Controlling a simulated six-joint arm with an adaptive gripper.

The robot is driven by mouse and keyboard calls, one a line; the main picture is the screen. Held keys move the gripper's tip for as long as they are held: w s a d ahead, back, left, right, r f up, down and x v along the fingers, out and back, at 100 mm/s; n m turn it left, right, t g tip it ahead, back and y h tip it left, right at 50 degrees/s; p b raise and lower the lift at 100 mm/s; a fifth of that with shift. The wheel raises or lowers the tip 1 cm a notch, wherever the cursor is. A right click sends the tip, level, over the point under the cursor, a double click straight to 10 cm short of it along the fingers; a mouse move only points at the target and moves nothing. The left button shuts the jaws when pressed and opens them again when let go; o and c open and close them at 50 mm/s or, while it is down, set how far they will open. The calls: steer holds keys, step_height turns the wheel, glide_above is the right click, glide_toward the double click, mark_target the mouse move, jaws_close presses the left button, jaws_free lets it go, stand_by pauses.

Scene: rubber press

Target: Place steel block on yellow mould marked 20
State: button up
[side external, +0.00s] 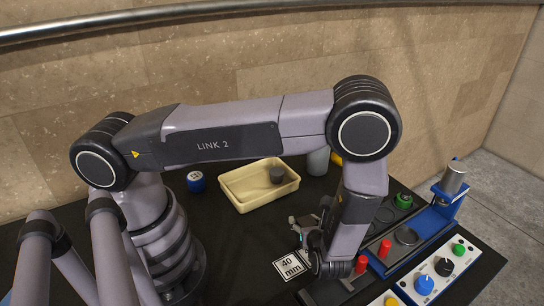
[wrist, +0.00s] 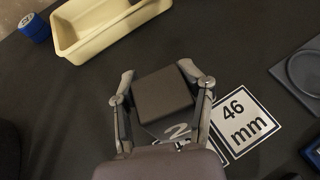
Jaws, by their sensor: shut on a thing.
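My gripper (wrist: 158,74) is shut on a dark grey square block (wrist: 163,94), which I take to be the steel block. One finger is on each side of it, and it is held over the dark table. In the side external view my gripper (side external: 306,226) is low over the table, left of the blue press, and the block is hard to make out there. A small yellow thing (side external: 336,159) shows partly behind my arm. I cannot tell whether it is the yellow mould, and no mark 20 is readable.
A 46 mm card (wrist: 243,124) lies right of my gripper. The blue press (side external: 446,200) and a panel of knobs (side external: 440,268) are at the right.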

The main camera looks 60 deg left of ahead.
steer(key=o, duration=1.3)
steer(key=shift+f, duration=0.1)
steer(key=v, duration=1.3)
steer(key=s+a+r+n+g+h, duration=0.1)
steer(key=a+r+n+g+h, duration=0.1)
steer(key=a+r+n, duration=0.35)
steer(key=a+r+n+g+h, duration=0.1)
steer(key=a+r+n+h, duration=0.15)
steer(key=r, duration=0.65)
steer(key=s+a+r+n+g+h, duration=0.1)
steer(key=a+r+n+g+h, duration=0.2)
steer(key=r, duration=0.4)
steer(key=s+a+r+n+t+h, duration=0.1)
steer(key=s+a+r+n+t, duration=0.1)
steer(key=s+r+n, duration=0.1)
steer(key=s+a+r+n+t+h, duration=0.1)
steer(key=s+a+r+n+t, duration=0.1)
steer(key=s+r+n, duration=0.1)
steer(key=s+a+r+n+t+h, duration=0.2)
steer(key=s+r+n, duration=0.2)
steer(key=shift+s+a+n, duration=0.15)
steer(key=shift+s+n, duration=0.15)
steer(key=shift+s+r+n+t, duration=0.15)
steer(key=shift+s+n+t, duration=0.25)
steer(key=shift+s, duration=0.2)
steer(key=shift+c, duration=0.3)
